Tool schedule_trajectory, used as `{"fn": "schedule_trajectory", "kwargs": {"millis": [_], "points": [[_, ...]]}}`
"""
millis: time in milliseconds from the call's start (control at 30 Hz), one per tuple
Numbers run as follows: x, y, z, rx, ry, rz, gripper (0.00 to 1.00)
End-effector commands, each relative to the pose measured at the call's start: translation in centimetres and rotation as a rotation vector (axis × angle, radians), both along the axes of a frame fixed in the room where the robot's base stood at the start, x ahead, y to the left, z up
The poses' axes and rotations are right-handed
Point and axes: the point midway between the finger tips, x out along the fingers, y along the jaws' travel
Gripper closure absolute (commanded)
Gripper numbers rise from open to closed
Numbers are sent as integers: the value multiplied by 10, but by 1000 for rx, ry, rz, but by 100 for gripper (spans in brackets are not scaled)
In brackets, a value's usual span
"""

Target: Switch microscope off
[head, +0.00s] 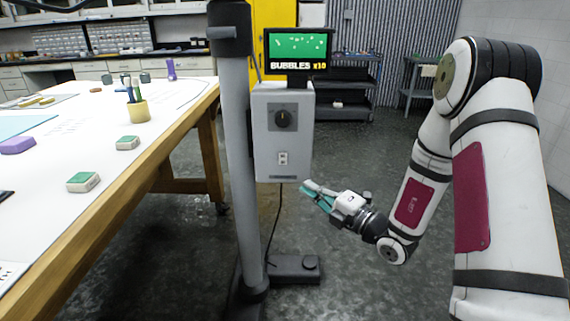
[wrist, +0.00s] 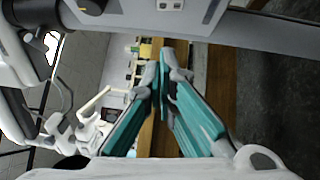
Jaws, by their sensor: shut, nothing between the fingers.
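The microscope's grey control box (head: 262,150) is mounted on a thick grey post (head: 240,150). A lit screen (head: 297,46) on top reads "BUBBLES x10" over green. The box front has a black dial (head: 284,117) and a small white switch plate (head: 283,158) below it. The switch position is too small to tell. My gripper (head: 306,187) is shut and empty, just below and right of the box, not touching it. In the wrist view its teal fingers (wrist: 161,80) meet at the tips, and the box's lower edge with the switch plate (wrist: 170,5) shows at the top.
A white-topped table (head: 60,215) with a wooden edge stands left of the post. It holds a pen cup (head: 138,110) and green-topped blocks (head: 83,182). The post's dark base (head: 295,268) is on the floor, with a cable (head: 276,215) hanging above.

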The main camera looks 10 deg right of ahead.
Motion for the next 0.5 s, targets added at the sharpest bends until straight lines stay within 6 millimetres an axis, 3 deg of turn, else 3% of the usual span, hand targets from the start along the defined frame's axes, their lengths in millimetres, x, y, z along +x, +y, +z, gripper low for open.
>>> {"fn": "schedule_trajectory", "kwargs": {"millis": [267,500], "points": [[11,8,1,-2,-2,6,100],[47,32,5,-3,-4,7,100]]}}
